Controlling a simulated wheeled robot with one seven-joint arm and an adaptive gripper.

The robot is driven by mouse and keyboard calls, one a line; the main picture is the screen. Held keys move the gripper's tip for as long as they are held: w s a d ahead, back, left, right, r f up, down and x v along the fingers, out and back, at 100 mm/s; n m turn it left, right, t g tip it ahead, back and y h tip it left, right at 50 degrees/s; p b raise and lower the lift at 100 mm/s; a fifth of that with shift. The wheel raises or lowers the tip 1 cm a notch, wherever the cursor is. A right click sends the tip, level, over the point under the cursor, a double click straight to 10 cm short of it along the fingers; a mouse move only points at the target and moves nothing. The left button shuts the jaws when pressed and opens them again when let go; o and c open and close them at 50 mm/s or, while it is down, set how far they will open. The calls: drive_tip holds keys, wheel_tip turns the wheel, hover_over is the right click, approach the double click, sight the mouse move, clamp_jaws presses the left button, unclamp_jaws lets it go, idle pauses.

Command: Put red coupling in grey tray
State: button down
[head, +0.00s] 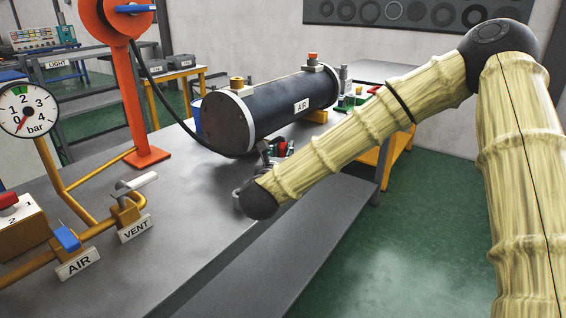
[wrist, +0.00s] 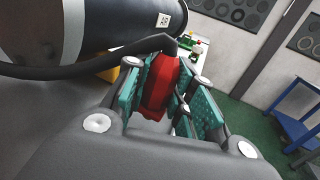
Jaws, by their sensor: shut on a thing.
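The red coupling (wrist: 160,85) is between the teal pads of my gripper (wrist: 170,78) in the wrist view. My gripper is shut on it, and the pads hide part of its sides. In the head view my gripper (head: 274,152) is small and partly hidden behind my own wrist, by the bench edge near the black tank. I cannot tell for sure whether the coupling clears the bench. I cannot make out a grey tray with certainty in either view.
The black AIR tank (head: 288,106) lies on the grey bench (head: 190,215), close to my gripper. A black hose (wrist: 60,70) crosses near the fingers in the wrist view. Gauge pipework (head: 80,215) stands at left. Small green and white items (head: 347,100) sit beyond the tank.

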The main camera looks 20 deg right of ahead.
drive_tip(key=shift+f, duration=1.55)
drive_tip(key=shift+f, duration=0.25)
drive_tip(key=c, duration=1.2)
unclamp_jaws()
drive_tip(key=shift+r, duration=0.1)
drive_tip(key=shift+s+a+r, duration=0.1)
drive_tip(key=shift+r, duration=0.05)
drive_tip(key=v, duration=1.2)
drive_tip(key=shift+b, duration=0.35)
